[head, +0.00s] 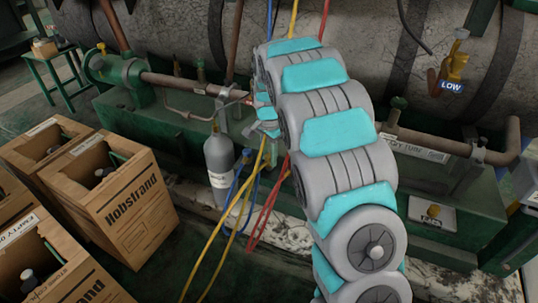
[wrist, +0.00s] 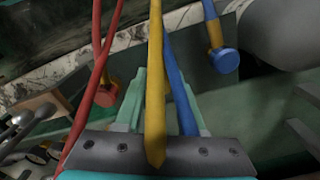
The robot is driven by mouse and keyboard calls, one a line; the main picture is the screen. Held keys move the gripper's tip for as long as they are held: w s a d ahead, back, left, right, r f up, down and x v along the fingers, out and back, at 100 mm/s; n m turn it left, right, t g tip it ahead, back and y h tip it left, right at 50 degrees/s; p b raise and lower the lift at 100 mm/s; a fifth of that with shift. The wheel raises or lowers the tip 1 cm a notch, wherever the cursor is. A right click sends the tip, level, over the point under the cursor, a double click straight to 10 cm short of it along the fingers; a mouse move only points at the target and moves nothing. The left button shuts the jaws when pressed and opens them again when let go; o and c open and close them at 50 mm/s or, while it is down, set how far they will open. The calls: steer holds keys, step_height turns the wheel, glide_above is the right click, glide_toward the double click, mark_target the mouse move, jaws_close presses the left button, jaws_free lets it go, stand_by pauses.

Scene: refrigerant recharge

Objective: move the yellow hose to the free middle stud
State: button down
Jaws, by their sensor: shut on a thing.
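My gripper (wrist: 160,88) is shut on the yellow hose, with its teal fingers on either side of it in the wrist view. The yellow hose (wrist: 155,60) runs up the middle of that view, in front of a blue hose (wrist: 175,85). In the head view the yellow hose (head: 225,222) hangs down to the left from behind my wrist (head: 268,120). My arm covers the fingertips there. I cannot make out the middle stud in either view; the arm hides much of the area behind it.
A red fitting (wrist: 107,92) and a blue fitting (wrist: 226,60) flank the hose. A red hose (head: 267,205) hangs close by. A grey cylinder (head: 219,165) stands left of my arm. Hobstrand boxes (head: 135,215) fill the lower left. A "LOW" tag (head: 451,86) is at upper right.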

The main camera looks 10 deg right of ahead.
steer(key=shift+f, duration=0.3)
steer(key=shift+c, duration=2.2)
jaws_free()
